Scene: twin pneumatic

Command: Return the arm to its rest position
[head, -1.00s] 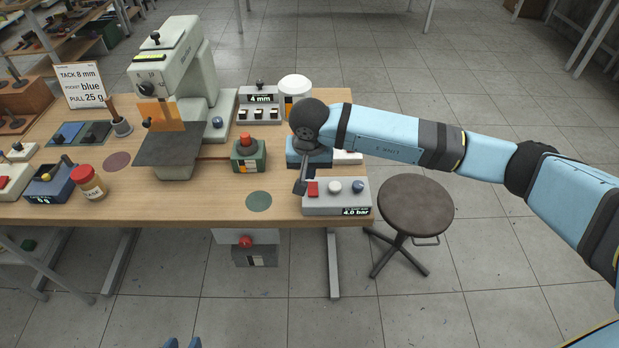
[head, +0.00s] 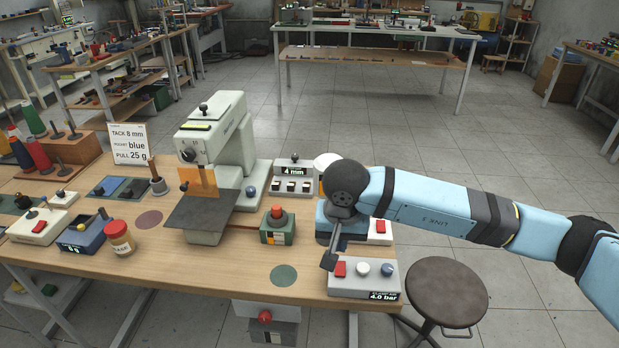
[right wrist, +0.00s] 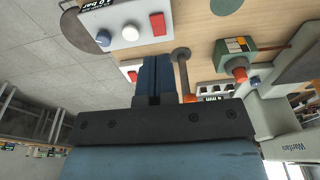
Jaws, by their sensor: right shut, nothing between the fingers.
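My right arm (head: 440,208) comes in from the right in the head view, light blue with dark joints. Its gripper (head: 331,258) points down over the right end of the workbench, just behind the grey box (head: 364,279) with a red, a white and a blue button and a 4.0 bar display. In the right wrist view the gripper fingers (right wrist: 155,75) are together with nothing between them. The button box (right wrist: 125,28) shows there above the fingers, apart from them. My left gripper is not in view.
On the wooden bench (head: 215,277) stand a pale sewing machine (head: 222,150), a green box with a red button (head: 277,225), a 4 mm unit (head: 293,177) and a jar (head: 119,238). A round stool (head: 446,291) stands right of the bench. Open floor lies behind.

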